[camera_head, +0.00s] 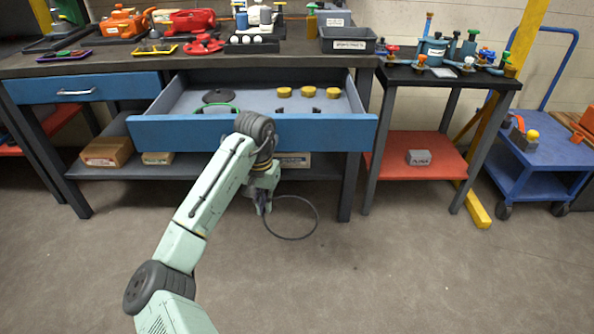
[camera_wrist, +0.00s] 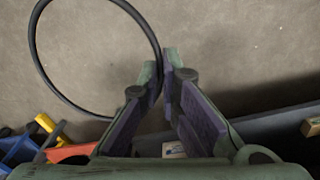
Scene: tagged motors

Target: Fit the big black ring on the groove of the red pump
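The big black ring (camera_head: 317,217) hangs low in front of the open drawer, thin and round. It also shows in the wrist view (camera_wrist: 33,45), pinched at one side between the fingertips. My gripper (camera_head: 264,209) points down below the drawer front, and in the wrist view its fingers (camera_wrist: 162,75) are closed together on the ring. A red pump-like body (camera_head: 190,20) stands at the back of the workbench, left of centre. It is small here and I cannot make out its groove. The ring is well apart from it.
The open drawer (camera_head: 160,133) juts out behind my gripper and holds a black disc (camera_head: 218,96) and several yellow knobs. The bench top (camera_head: 60,66) carries trays, a red handwheel (camera_head: 203,45) and a grey bin (camera_head: 347,40). The floor in front is clear.

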